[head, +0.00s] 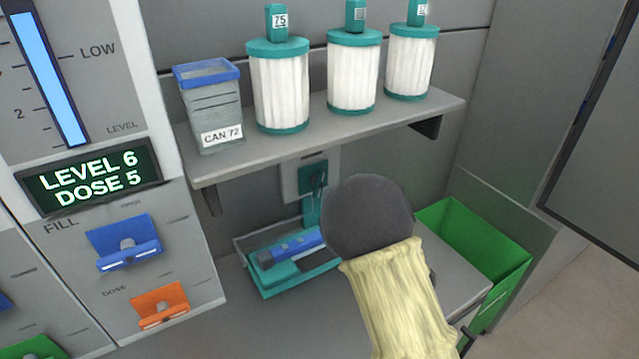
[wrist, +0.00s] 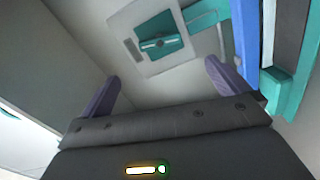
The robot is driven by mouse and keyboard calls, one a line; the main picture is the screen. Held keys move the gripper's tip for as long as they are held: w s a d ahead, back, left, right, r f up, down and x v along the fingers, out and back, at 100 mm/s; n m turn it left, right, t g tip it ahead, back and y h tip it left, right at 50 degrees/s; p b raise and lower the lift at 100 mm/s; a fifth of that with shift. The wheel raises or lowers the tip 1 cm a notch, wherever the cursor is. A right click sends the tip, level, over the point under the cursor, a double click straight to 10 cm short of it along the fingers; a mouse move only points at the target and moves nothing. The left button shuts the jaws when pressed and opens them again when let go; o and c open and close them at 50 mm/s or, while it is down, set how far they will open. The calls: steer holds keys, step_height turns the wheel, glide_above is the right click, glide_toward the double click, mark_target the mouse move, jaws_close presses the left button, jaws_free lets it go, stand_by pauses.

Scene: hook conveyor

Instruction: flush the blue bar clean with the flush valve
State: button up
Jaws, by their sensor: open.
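The blue bar (head: 290,247) lies in a teal tray (head: 268,285) below the shelf; my arm hides its right end in the head view. At the right edge of the wrist view a blue length, likely this bar (wrist: 245,45), shows beside teal parts. A teal fitting on a grey wall plate, which looks like the flush valve (head: 313,178), is above the tray. It also shows ahead in the wrist view (wrist: 158,44). My gripper (wrist: 160,86) is open and empty, its fingers apart below the teal fitting. In the head view my arm hides it.
A shelf (head: 330,125) above holds a bin labelled CAN 72 (head: 210,105) and several white filters with teal caps. A dispenser panel on the left reads LEVEL 6, DOSE 5 (head: 92,178). A green bin (head: 475,245) stands at the right.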

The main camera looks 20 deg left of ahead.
mark_target(321, 186)
steer(key=p+x, duration=0.2)
steer(key=x, duration=1.3)
steer(key=c, duration=0.9)
